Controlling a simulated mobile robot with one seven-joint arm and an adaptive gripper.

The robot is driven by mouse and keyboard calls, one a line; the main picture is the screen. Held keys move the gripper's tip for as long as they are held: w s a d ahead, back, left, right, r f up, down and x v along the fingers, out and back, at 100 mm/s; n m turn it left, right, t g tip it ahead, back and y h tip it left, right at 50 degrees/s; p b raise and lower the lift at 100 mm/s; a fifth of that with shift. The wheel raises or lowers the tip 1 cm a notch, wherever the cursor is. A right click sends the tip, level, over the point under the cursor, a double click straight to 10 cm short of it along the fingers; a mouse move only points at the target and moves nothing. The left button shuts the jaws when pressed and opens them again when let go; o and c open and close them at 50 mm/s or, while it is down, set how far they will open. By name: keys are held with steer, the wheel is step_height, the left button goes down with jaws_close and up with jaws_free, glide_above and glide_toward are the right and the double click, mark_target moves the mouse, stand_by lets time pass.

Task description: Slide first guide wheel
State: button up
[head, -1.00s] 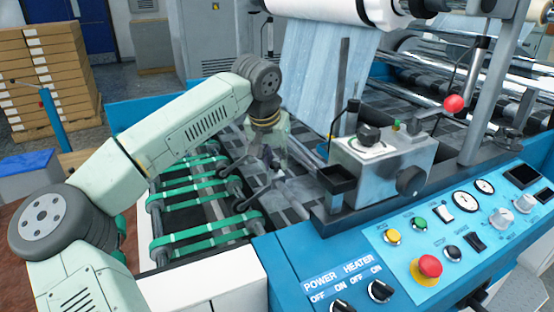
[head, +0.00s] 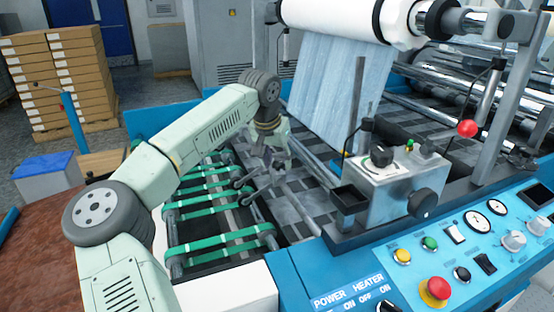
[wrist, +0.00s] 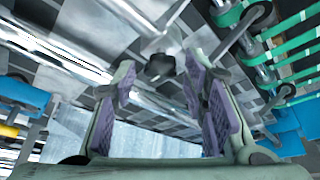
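My gripper (head: 275,163) hangs over the machine's feed bed, beside the inner ends of the green belts. In the wrist view my gripper (wrist: 163,88) is open, with purple pads on both fingers. A dark knob-like part (wrist: 160,66) on a metal bar shows in the gap, beyond the fingertips; I cannot tell if it is a guide wheel. Small guide wheels on grey arms (head: 240,184) sit by the belts, left of and below my gripper. Some show at the upper right of the wrist view (wrist: 225,16). My gripper partly hides this area in the head view.
A metal control box (head: 388,183) with knobs stands right of my gripper. The blue panel (head: 405,280) with switches lies in front. A film roll (head: 345,14) hangs above, its sheet (head: 340,85) dropping behind my gripper. Stacked boxes (head: 60,75) stand far left.

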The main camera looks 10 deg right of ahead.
stand_by(0.3)
steer(key=v, duration=1.2)
